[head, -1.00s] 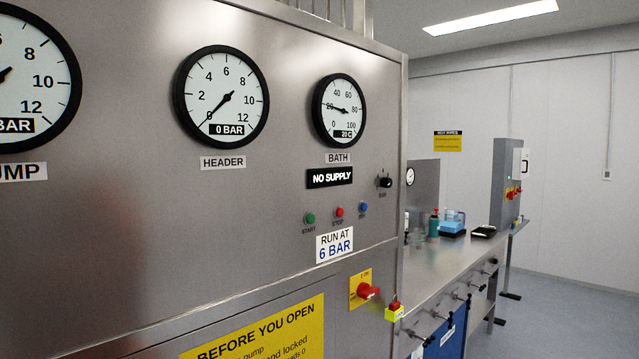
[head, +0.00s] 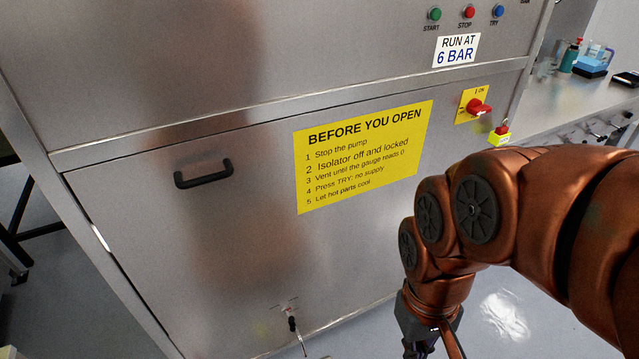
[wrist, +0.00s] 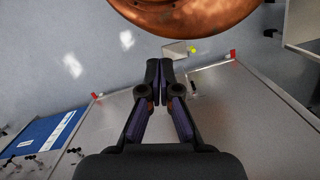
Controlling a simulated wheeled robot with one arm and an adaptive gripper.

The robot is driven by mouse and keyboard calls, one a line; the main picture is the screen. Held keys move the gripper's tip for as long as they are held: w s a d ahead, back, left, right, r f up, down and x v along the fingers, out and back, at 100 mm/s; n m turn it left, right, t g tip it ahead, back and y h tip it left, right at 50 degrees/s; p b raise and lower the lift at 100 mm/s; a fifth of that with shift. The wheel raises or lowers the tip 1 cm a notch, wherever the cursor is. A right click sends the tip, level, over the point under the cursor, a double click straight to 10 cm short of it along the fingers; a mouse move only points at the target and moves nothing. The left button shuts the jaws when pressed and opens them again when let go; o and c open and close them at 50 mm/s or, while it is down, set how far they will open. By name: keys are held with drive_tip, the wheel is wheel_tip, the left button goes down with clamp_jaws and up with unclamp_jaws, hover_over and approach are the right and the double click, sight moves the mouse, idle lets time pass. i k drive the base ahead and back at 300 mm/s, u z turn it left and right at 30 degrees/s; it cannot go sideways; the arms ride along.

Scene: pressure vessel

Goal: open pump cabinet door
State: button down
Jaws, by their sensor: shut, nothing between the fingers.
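The pump cabinet door (head: 150,260) is a large grey metal panel in the lower front of the unit in the head view; it looks shut. A black bar handle (head: 204,173) is at its upper left. A yellow sign headed "BEFORE YOU OPEN" (head: 362,155) is on its upper right. My gripper (head: 425,347) is at the bottom of the head view, partly cut off, to the right of and well below the handle. In the wrist view the fingers of my gripper (wrist: 160,72) are together and empty. The handle cannot be made out in the wrist view.
A red isolator switch (head: 480,107) on a yellow plate is right of the sign, with a red and yellow item (head: 499,134) below it. A small black valve lever (head: 292,323) is low on the front. A bench (head: 570,100) stands at the right.

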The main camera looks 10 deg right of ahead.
sight(206, 229)
drive_tip(key=u, duration=0.45)
drive_tip(key=k, duration=1.1)
drive_tip(key=u, duration=1.15)
drive_tip(key=i, duration=0.8)
drive_tip(key=u, duration=0.2)
